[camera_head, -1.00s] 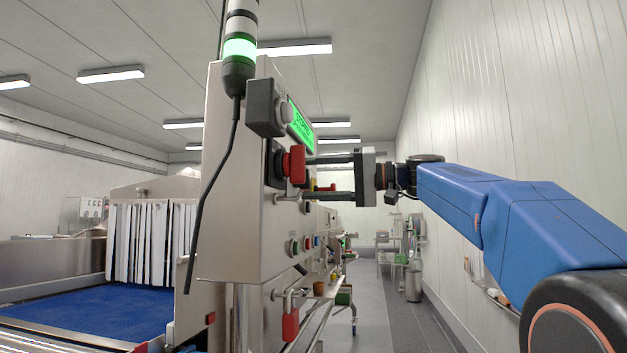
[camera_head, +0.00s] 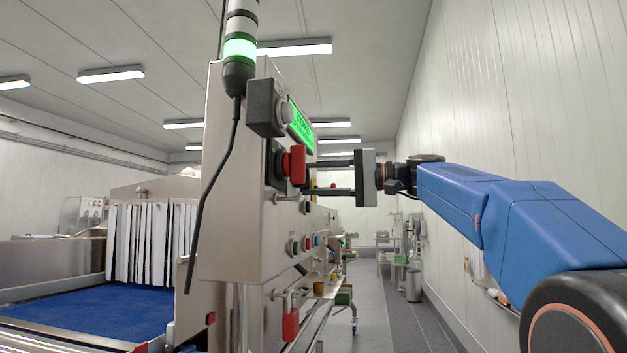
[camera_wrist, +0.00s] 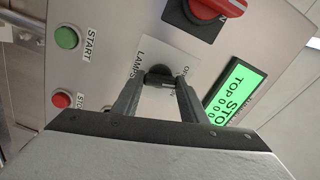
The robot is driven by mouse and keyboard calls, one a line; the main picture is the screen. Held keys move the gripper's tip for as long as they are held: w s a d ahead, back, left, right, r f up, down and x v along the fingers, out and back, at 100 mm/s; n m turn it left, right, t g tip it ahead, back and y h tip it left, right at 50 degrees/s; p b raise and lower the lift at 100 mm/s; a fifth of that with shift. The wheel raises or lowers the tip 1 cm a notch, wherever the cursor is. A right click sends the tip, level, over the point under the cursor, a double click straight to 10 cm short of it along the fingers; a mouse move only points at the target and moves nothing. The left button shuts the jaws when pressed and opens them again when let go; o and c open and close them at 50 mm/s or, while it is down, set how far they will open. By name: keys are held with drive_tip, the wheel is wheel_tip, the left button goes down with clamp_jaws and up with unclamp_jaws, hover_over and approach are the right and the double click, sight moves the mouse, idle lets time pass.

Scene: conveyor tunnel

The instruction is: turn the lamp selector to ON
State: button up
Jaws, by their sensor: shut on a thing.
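The lamp selector (camera_wrist: 160,73) is a small black knob on a white plate marked LAMPS, on the steel control panel (camera_head: 243,200). In the wrist view my gripper (camera_wrist: 159,84) has its two fingers on either side of the knob, shut on it. The fingertips partly cover the plate's lettering, so the knob's exact setting is hard to read. In the head view my gripper (camera_head: 310,176) reaches the panel face from the right, and the selector is hidden there.
A red rotary switch (camera_head: 294,163) sits close to the fingers; it also shows in the wrist view (camera_wrist: 210,7). A green START button (camera_wrist: 66,38), a red button (camera_wrist: 61,100) and a green display (camera_wrist: 229,90) are nearby.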

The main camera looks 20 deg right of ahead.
drive_tip(key=m, duration=0.8)
drive_tip(key=shift+m, duration=0.4)
drive_tip(key=shift+f, duration=0.1)
drive_tip(key=o, duration=1)
drive_tip(key=shift+o, duration=0.2)
drive_tip(key=shift+d, duration=0.15)
drive_tip(key=v, duration=1.7)
